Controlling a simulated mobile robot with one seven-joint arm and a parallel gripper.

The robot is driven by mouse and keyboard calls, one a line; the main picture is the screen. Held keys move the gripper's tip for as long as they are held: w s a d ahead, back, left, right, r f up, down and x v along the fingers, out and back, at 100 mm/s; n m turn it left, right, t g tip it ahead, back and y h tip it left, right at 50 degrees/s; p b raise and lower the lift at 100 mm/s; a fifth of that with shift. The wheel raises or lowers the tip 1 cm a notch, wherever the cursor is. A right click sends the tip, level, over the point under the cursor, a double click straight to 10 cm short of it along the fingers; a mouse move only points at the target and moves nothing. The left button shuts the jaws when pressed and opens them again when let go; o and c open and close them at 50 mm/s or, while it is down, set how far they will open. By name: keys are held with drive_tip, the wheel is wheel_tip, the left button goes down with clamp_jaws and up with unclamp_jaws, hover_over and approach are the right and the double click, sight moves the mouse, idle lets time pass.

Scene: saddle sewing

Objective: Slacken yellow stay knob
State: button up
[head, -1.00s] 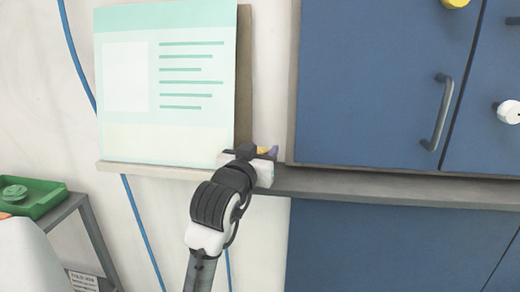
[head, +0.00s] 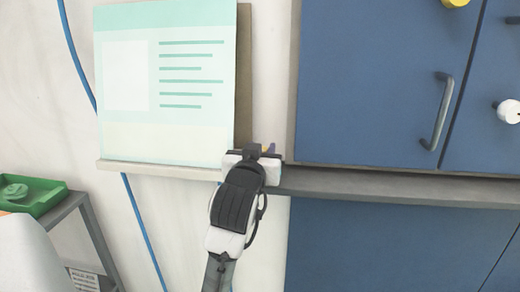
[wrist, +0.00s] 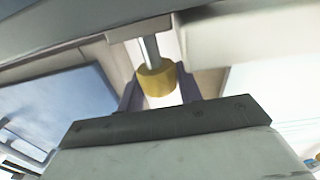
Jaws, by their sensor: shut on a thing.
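A small yellow knob (wrist: 156,80) on a grey stem shows in the wrist view, between the two dark purple fingers of my gripper (wrist: 160,92). My gripper is shut on this knob. In the head view my gripper (head: 262,152) is at the ledge, between the pale green board and the blue cabinet. Only a sliver of yellow and a bit of purple finger show there; my wrist hides the rest.
A pale green board (head: 165,85) stands on a narrow ledge (head: 150,170) to the left. The blue cabinet (head: 375,80) on the right has a grey handle (head: 437,112), a white knob (head: 509,111) and another yellow knob (head: 455,3). A green tray (head: 45,196) sits at lower left.

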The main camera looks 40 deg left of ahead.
drive_tip(key=n+g+y, duration=0.4)
drive_tip(key=shift+w+d+y+p, duration=0.1)
drive_tip(key=shift+y+p, duration=0.3)
drive_tip(key=shift+f+n+g+y, duration=0.1)
drive_tip(key=shift+n+g+y, duration=1.4)
drive_tip(key=shift+g, duration=0.6)
drive_tip(key=shift+n+g, duration=0.3)
drive_tip(key=o, duration=0.7)
drive_tip(key=b+v, duration=0.1)
drive_tip(key=v, duration=1.2)
drive_tip(key=shift+s+d+b, duration=0.25)
drive_tip(key=shift+s+b, duration=0.1)
drive_tip(key=shift+b, duration=0.05)
